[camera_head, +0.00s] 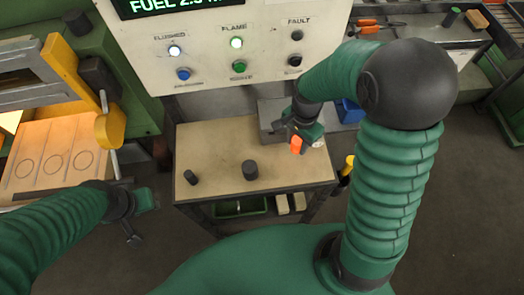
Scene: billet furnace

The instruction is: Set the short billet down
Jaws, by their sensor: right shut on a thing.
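My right gripper (298,138) is over the right part of the tan-topped bench (222,141). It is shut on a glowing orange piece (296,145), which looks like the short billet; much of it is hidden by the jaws. I cannot tell whether it touches the bench. Two dark cylinders stand on the bench: a thin one (190,177) at the front left and a wider one (250,170) near the front middle. My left gripper (143,216) is left of the bench, its fingers apart and empty.
A furnace (40,75) with a glowing opening stands at the left, its shelf (52,158) marked with circles. A control panel (235,45) with lamps and buttons is above the bench's back. A grey block (275,115) is behind my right gripper. The bench's middle is clear.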

